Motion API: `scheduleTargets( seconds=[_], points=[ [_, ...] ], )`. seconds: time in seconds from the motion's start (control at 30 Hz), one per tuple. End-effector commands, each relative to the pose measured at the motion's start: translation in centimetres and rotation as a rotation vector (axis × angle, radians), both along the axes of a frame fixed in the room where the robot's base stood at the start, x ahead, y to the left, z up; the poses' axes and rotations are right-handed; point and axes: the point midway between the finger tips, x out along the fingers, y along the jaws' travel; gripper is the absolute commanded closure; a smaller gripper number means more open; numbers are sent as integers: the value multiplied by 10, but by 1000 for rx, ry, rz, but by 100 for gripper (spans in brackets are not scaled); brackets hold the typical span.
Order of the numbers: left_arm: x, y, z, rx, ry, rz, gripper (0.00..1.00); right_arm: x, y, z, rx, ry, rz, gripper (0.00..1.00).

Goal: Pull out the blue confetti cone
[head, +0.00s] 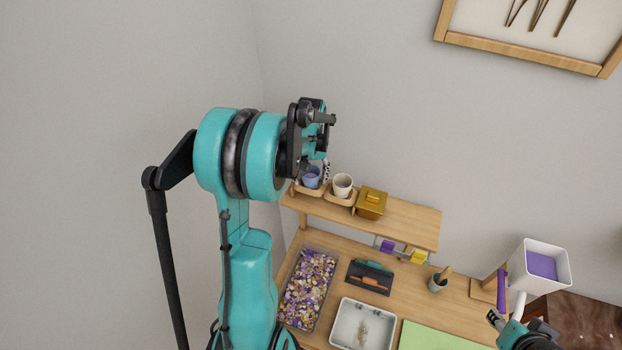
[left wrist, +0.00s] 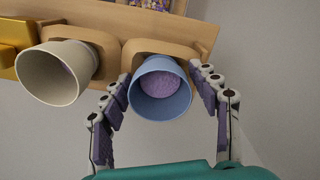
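The blue confetti cone (left wrist: 160,108) is in a wooden holder (left wrist: 147,47) on the shelf, with purple confetti inside; it also shows in the head view (head: 311,178). My left gripper (left wrist: 160,78) is open, with one finger on each side of the cone. The left finger is very close to the cone's side; I cannot tell whether it touches. In the head view the left gripper (head: 318,165) is at the shelf's left end and partly covers the cone. My right gripper (head: 496,316) is partly visible at the bottom right; its finger opening is unclear.
A cream cone (head: 342,185) stands in the neighbouring holder, beside a gold box (head: 371,202). Below are a confetti tray (head: 308,290), a black caddy (head: 370,276), a white tray (head: 362,325) and a green mat (head: 430,337). A white container (head: 541,266) is near my right gripper.

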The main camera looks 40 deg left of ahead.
Motion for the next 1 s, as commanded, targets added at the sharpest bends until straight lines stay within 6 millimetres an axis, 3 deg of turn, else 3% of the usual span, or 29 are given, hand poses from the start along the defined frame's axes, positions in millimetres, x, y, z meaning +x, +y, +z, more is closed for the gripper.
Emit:
scheduleTargets(
  seconds=[0.03,0.07,0.1,0.2,0.23,0.33,0.37,1.0],
  points=[
    [0,0,0,0,0,0,59,0,0,0,0,0,0,60],
    [0,0,0,0,0,0,67,0,0,0,0,0,0,60],
    [0,0,0,0,0,0,69,0,0,0,0,0,0,60],
    [0,0,0,0,0,0,69,0,0,0,0,0,0,60],
    [0,0,0,0,0,0,49,0,0,0,0,0,0,60],
    [0,0,0,0,0,0,76,0,0,0,0,0,0,60],
    [0,0,0,0,0,0,78,0,0,0,0,0,0,60],
    [0,0,10,0,0,0,79,0,0,5,0,0,0,60]
  ],
)
